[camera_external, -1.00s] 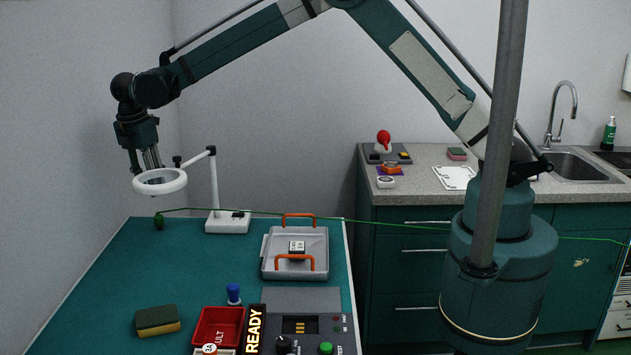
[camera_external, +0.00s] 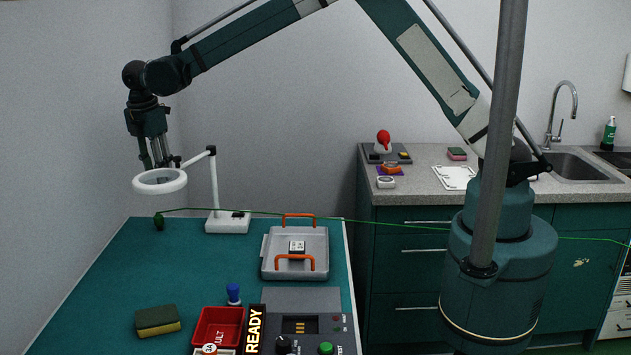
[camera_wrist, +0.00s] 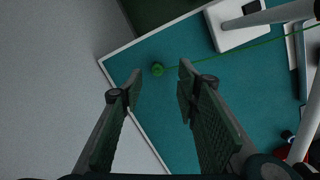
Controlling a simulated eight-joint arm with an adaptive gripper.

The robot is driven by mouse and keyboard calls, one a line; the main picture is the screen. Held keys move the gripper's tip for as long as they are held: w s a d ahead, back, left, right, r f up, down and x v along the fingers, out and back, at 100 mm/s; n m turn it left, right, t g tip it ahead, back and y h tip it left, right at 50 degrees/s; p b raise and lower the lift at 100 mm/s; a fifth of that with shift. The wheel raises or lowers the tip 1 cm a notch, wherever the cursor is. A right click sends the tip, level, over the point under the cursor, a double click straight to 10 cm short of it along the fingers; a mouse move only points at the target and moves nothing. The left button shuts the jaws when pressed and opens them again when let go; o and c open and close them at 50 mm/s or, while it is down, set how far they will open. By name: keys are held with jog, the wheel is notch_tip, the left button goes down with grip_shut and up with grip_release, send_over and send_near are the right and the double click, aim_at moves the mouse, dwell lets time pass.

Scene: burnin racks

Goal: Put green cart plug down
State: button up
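The green cart plug (camera_external: 159,221) stands on the teal table near its far left corner, with a thin green cable running from it to the right. It also shows in the wrist view (camera_wrist: 157,69), on the table beyond my fingertips and between their lines. My gripper (camera_wrist: 160,85) is open and empty, with its two fingers well apart. In the external view my gripper (camera_external: 160,163) hangs above the plug, with the fingertips partly hidden behind the white ring of the lamp. The plug is apart from the fingers.
The white ring lamp (camera_external: 159,182) with its base (camera_external: 228,222) stands close beside the gripper. The green cable (camera_external: 330,219) crosses above the grey case (camera_external: 295,262). A sponge (camera_external: 157,320), red tray (camera_external: 218,328) and test unit (camera_external: 309,325) are at the front. The table's middle left is clear.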

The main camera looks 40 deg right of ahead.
jog(key=s+d+r+m+t+y, duration=0.1)
jog(key=s+d+r+m, duration=0.25)
jog(key=d+r, duration=0.55)
jog(key=s+d+r+m+t, duration=0.1)
jog(key=s+d+r+m, duration=0.3)
jog(key=d, duration=0.9)
jog(key=s+d+r+m+t+y, duration=0.1)
jog(key=s+d+r+m, duration=0.2)
jog(key=s+d+r, duration=0.6)
jog(key=s+d+m+t, duration=0.1)
jog(key=s+d+m, duration=0.1)
jog(key=s+d, duration=0.4)
jog(key=s+d+m, duration=0.3)
jog(key=d, duration=0.5)
jog(key=s+d+f+m+t, duration=0.1)
jog(key=s+d+f+m, duration=0.2)
jog(key=s, duration=0.4)
jog(key=s+d+f+m+t, duration=0.1)
jog(key=s+d+f+m, duration=0.2)
jog(key=s+d, duration=0.3)
jog(key=shift+s+f+h, duration=0.3)
jog(key=shift+s+f, duration=0.2)
jog(key=shift+s, duration=0.6)
jog(key=shift+f+b, duration=2.2)
